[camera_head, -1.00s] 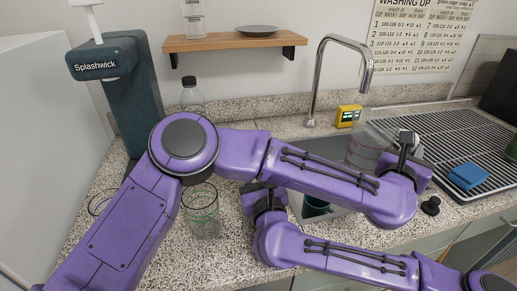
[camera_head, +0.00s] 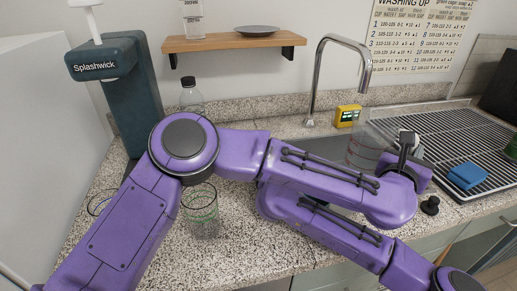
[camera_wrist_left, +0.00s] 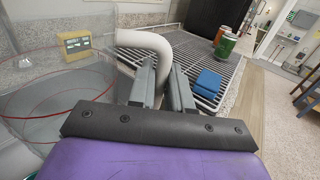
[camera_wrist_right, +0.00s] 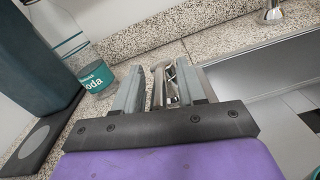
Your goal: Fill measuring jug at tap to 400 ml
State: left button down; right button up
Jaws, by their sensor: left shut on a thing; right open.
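The clear measuring jug (camera_head: 362,148) with red lines stands or hangs at the sink's right side. In the left wrist view the jug (camera_wrist_left: 45,100) is at the left, its white handle (camera_wrist_left: 150,42) between my fingers. My left gripper (camera_wrist_left: 160,75) is shut on this handle. I cannot tell the water level. The chrome tap (camera_head: 318,75) arches over the sink, left of the jug; no stream is visible. My right gripper (camera_wrist_right: 160,75) is open over the counter; in the head view my left arm hides it. A shiny metal piece (camera_wrist_right: 172,88) shows between its fingers, unclear what.
A clear glass with green lines (camera_head: 200,208) stands on the counter, near my left arm. A Splashwick machine (camera_head: 120,90) and a bottle (camera_head: 190,97) are at the left. A yellow timer (camera_head: 347,116), drying rack (camera_head: 430,150) and blue sponge (camera_head: 467,176) are right.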

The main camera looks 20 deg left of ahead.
grip_shut()
jog(key=shift+s+a+m+t+h, duration=0.2)
jog(key=shift+a+m+t+h, duration=0.15)
jog(key=shift+m+t+h, duration=0.35)
jog(key=shift+s+a+m+t+h, duration=0.1)
jog(key=shift+a+m+t+h, duration=0.1)
jog(key=shift+m+h, duration=0.45)
jog(key=shift+s+a+m+t+h, duration=0.1)
jog(key=shift+a+m+t+h, duration=0.2)
jog(key=shift+h, duration=0.65)
jog(key=shift+d, duration=0.15)
grip_release()
jog(key=v, duration=1.2)
jog(key=shift+r, duration=0.1)
